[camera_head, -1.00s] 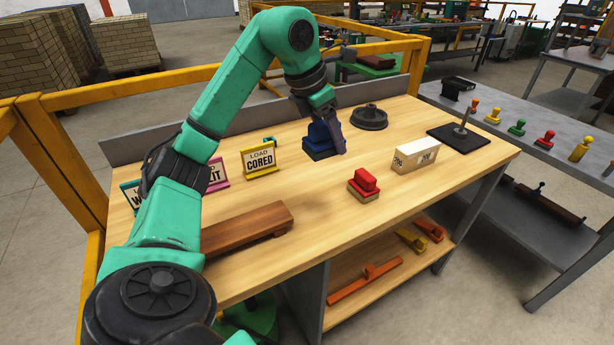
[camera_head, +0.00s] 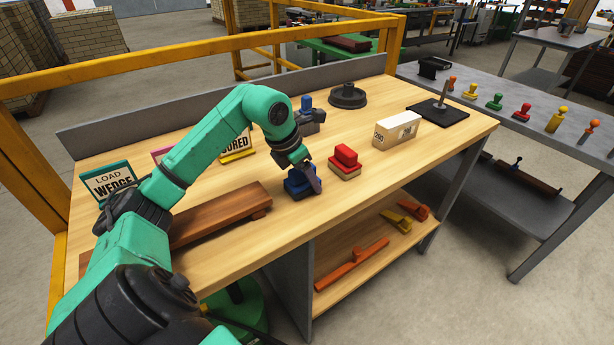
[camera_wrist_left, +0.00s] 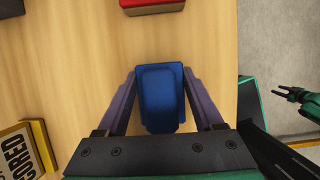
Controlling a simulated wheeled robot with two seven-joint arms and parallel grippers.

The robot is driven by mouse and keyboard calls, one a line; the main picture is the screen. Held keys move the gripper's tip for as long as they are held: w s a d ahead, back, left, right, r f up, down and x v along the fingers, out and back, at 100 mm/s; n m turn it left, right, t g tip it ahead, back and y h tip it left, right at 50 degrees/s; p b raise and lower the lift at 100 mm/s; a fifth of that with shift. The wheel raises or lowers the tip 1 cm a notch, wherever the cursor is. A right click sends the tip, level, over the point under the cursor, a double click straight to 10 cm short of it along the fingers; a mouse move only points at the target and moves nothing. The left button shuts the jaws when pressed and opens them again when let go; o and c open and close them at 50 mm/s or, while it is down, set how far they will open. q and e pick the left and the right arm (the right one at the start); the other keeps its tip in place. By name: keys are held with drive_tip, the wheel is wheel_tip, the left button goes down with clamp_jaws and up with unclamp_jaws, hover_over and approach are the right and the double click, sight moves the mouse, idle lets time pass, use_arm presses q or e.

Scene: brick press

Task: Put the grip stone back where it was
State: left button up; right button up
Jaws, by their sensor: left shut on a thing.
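A blue block (camera_head: 298,188) with a raised top, the likely grip stone, is between the fingers of my left gripper (camera_head: 306,178), near the table's front edge. In the left wrist view the purple fingers close on both sides of the blue block (camera_wrist_left: 161,98). I cannot tell whether its underside touches the table. A similar red block (camera_head: 345,162) on a tan base sits just right of it, apart. My right gripper (camera_wrist_left: 292,93) shows small at the right of the wrist view; its jaw state is unclear.
A brown wooden stand (camera_head: 215,215) lies left of the blue block. A white box (camera_head: 397,129), dark round weight (camera_head: 347,96) and grey piece with a blue knob (camera_head: 307,112) stand behind. Load signs (camera_head: 108,181) line the left back. Bare wood surrounds the red block.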

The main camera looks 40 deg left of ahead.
sight(290, 185)
use_arm(q)
drive_tip(key=o, duration=1.3)
drive_tip(key=shift+f, duration=0.1)
drive_tip(key=shift+r+p, duration=0.3)
drive_tip(key=shift+r, duration=0.1)
drive_tip(key=v, duration=1.1)
drive_tip(key=shift+r, duration=0.3)
drive_tip(key=shift+s, duration=0.15)
